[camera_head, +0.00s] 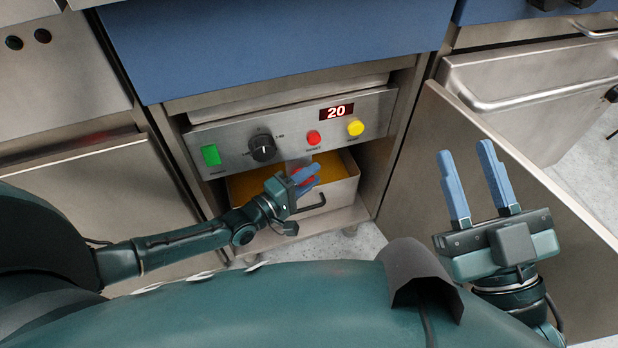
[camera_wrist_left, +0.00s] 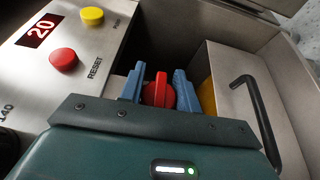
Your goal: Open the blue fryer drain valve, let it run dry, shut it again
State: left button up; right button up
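The fryer (camera_head: 275,45) has a blue front above a steel control panel (camera_head: 220,136). Its drain valve shows in the left wrist view as a red round knob with a raised bar (camera_wrist_left: 161,90); the head view shows only bits of red by my fingers. My left gripper (camera_head: 308,178) is at the valve. Its two blue fingers (camera_wrist_left: 158,88) stand apart on either side of the knob, with gaps beside the bar. A steel drain pan (camera_head: 342,188) with orange-yellow contents sits below the panel. My right gripper (camera_head: 483,180) is open and empty at the right.
The panel carries a red button (camera_head: 313,138), yellow button (camera_head: 355,128), green switch (camera_head: 211,155), black dial (camera_head: 262,148) and a display reading 20 (camera_head: 336,112). The pan has a black handle (camera_head: 312,203). An open cabinet door (camera_head: 535,220) stands behind my right gripper.

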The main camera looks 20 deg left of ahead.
pick_arm(q)
jog(key=o, duration=0.4)
jog(key=shift+s+a, duration=0.2)
jog(key=shift+s, duration=0.1)
jog(key=p+v, duration=0.3)
jog(key=v, duration=0.9)
jog(key=shift+s+a+p, duration=0.15)
jog(key=shift+s+p, duration=0.1)
jog(key=shift+p, duration=0.1)
pick_arm(e)
jog(key=f+m+g+h, duration=0.1)
jog(key=s+f+m+h, duration=0.1)
jog(key=f, duration=0.1)
jog(key=shift+a+f+g, duration=0.1)
jog(key=shift+f+g, duration=0.05)
jog(key=shift+g, duration=0.25)
